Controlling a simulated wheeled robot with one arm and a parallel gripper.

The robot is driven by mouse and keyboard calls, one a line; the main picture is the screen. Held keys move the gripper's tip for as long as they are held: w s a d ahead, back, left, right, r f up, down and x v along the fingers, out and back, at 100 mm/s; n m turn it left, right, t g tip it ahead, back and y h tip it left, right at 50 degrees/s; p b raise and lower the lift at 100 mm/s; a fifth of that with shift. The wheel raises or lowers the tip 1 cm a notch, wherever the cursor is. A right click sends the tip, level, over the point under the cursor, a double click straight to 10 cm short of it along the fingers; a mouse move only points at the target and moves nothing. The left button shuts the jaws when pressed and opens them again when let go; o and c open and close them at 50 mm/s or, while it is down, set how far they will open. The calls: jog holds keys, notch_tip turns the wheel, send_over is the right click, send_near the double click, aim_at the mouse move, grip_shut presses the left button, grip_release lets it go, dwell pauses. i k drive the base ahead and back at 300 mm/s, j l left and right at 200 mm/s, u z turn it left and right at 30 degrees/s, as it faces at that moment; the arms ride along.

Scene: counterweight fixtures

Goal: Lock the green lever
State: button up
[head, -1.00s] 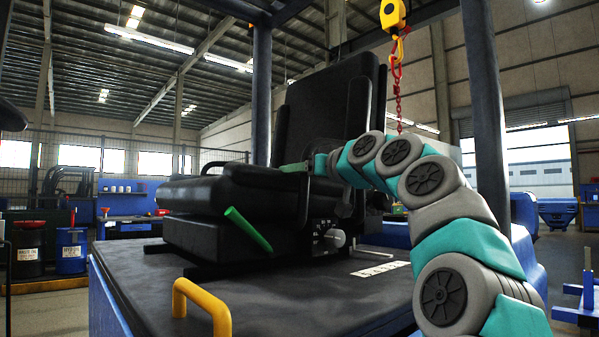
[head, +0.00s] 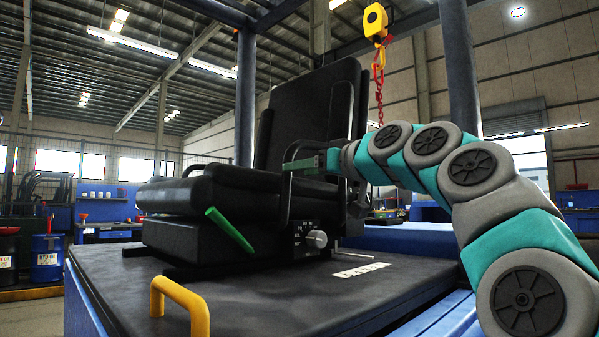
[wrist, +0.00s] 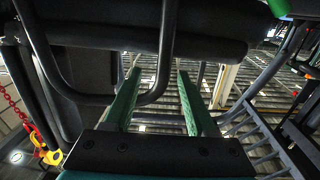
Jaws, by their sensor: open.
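The green lever (head: 230,231) sticks out at the front of the black seat's base in the head view, slanting down to the right. A green patch (wrist: 298,6) at the top right edge of the wrist view may be the lever, but I cannot tell. My gripper (head: 300,163) is beside the seat's near armrest frame, above and to the right of the lever and apart from it. In the wrist view my gripper (wrist: 158,74) has its two green fingers spread. A black tube loop shows between them in the picture; contact is unclear.
The black seat (head: 215,190) stands on a dark platform (head: 250,300) with a yellow handle (head: 180,302) at its front. A grey knob (head: 317,239) is on the seat base's side. A yellow hoist hook (head: 377,25) with red chain hangs behind. The platform front is mostly clear.

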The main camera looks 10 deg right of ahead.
aim_at(247, 250)
jog(key=k+l, duration=0.75)
jog(key=k, duration=0.1)
